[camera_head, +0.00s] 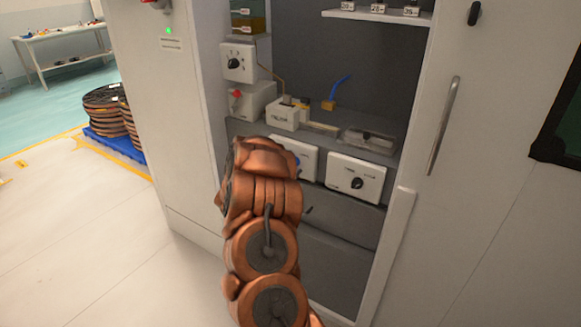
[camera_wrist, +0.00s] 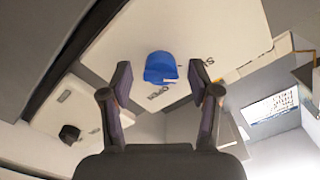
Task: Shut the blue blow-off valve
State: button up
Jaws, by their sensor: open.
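A blue knob (camera_wrist: 160,68) sits on a white panel (camera_wrist: 215,35) in the wrist view, with the word OPEN printed beside it. My gripper (camera_wrist: 160,74) is open, its two fingers to either side of the knob with gaps showing. I cannot tell how far the fingertips are from the panel. In the head view a sliver of blue (camera_head: 297,161) shows on the left white panel (camera_head: 309,165), mostly behind my arm; my gripper is hidden there. A blue lever (camera_head: 342,87) on a brass body (camera_head: 328,104) stands tilted up further back. Which blue part is the blow-off valve is not readable.
A white panel with a black knob (camera_head: 357,183) is just right of the left panel. A white box with a dial (camera_head: 238,62) and one with a red knob (camera_head: 236,94) are at the left. Cabinet side walls (camera_head: 400,225) flank the opening.

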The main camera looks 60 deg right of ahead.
jog(key=a, duration=1.1)
jog(key=shift+s+a, duration=0.2)
jog(key=shift+a, duration=0.1)
